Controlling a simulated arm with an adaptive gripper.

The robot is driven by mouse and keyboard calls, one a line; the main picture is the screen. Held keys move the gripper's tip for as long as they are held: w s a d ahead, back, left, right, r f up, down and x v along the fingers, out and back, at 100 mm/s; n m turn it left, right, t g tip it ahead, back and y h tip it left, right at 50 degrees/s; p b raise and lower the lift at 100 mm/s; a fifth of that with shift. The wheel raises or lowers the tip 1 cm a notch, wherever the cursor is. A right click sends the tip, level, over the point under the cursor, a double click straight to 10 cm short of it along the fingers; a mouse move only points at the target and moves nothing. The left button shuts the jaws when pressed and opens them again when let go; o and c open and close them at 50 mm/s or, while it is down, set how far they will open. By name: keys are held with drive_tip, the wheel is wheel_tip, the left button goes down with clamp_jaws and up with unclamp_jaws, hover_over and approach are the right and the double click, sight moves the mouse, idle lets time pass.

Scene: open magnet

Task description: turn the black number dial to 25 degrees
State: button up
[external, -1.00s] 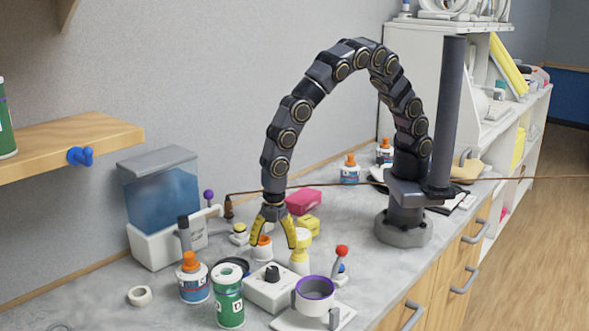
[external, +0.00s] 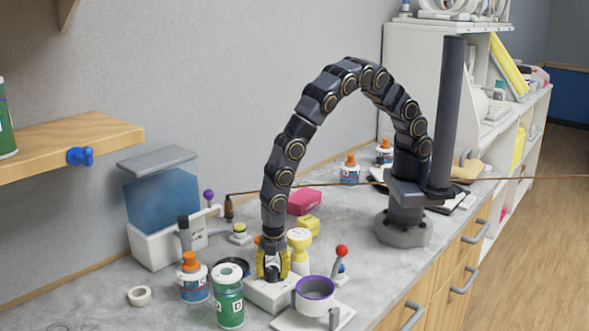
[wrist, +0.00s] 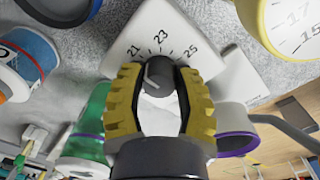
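The black number dial (wrist: 161,75) stands on a white box that shows in the wrist view (wrist: 150,30) and the external view (external: 262,293). Printed marks 21, 23 and 25 run around its far side. A pale line shows on the dial's left part. My gripper (wrist: 160,72) has yellow ribbed fingers, one on each side of the dial. The dial lies between the fingertips, which are close to it; whether both touch it is unclear. In the external view, my gripper (external: 272,270) points down at the box and largely hides the dial.
A purple-rimmed white cup (external: 316,290) stands right of the box. A green can (external: 229,297) and an orange-capped bottle (external: 193,280) stand left. A yellow-and-white bottle (external: 299,250) and a red-knobbed joystick (external: 341,252) are close behind. Clear counter lies at front left.

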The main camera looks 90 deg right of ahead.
clamp_jaws()
drive_tip(key=shift+m, duration=0.4)
drive_tip(key=m, duration=0.3)
drive_tip(key=shift+m, duration=0.4)
drive_tip(key=m, duration=0.4)
drive_tip(key=shift+a, duration=0.15)
drive_tip(key=m, duration=0.5)
drive_tip(key=shift+s+m, duration=0.1)
drive_tip(key=shift+m, duration=0.3)
drive_tip(key=shift+a+m+g, duration=0.1)
drive_tip(key=shift+m+g, duration=0.2)
drive_tip(key=shift+m, duration=2.2)
